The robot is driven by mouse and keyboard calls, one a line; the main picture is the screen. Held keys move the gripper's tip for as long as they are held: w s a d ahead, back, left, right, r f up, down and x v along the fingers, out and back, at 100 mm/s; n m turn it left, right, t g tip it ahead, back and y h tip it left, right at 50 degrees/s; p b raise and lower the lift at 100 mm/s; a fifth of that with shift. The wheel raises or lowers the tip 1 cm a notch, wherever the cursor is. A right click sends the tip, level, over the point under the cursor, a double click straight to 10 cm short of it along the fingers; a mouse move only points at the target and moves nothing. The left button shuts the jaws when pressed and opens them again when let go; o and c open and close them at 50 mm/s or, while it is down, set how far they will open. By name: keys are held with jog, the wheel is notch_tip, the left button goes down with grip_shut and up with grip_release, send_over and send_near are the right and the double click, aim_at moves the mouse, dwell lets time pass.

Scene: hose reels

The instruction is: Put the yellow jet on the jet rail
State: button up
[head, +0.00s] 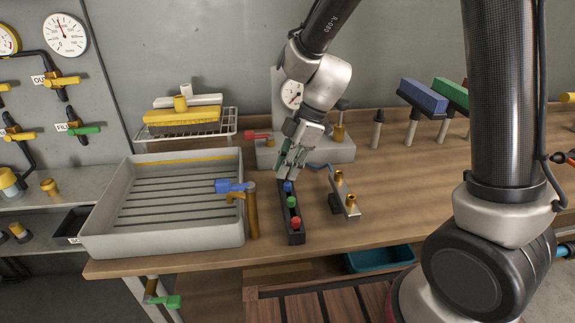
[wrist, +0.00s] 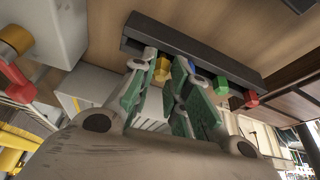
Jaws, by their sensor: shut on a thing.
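The jet rail (head: 283,208) is a long dark bar on the wooden bench, just right of the grey tray. A blue jet (head: 288,187), a green jet (head: 291,202) and a red jet (head: 295,222) stand along it. My gripper (head: 290,163) is at the rail's far end, beyond the blue jet. In the wrist view, its green-padded fingers (wrist: 166,75) are shut on the yellow jet (wrist: 163,67). The yellow jet is close against the rail (wrist: 195,50); I cannot tell whether it is seated. My gripper hides it in the head view.
A grey ribbed tray (head: 165,247) with a blue-handled tap (head: 235,187) stands left of the rail. A metal bracket with brass fittings (head: 344,196) stands close to the right. A gauge block (head: 335,153) is behind my gripper.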

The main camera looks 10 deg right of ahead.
jog(key=shift+f, duration=0.35)
jog(key=o, duration=0.4)
jog(key=shift+o, duration=0.2)
jog(key=shift+r, duration=0.1)
jog(key=shift+r, duration=0.35)
jog(key=s+v, duration=0.1)
jog(key=v, duration=1)
jog(key=s+d+r+m+t+h, duration=0.2)
jog(key=s+d+r+m, duration=0.1)
jog(key=s+d+m, duration=0.5)
jog(key=s+d+r+m+t+h, duration=0.2)
jog(key=s+d+m, duration=0.7)
jog(key=d, duration=0.6)
jog(key=shift+d+r+m+t+h, duration=0.15)
jog(key=shift+r+m+t+h, duration=0.25)
jog(key=shift+r+m, duration=0.8)
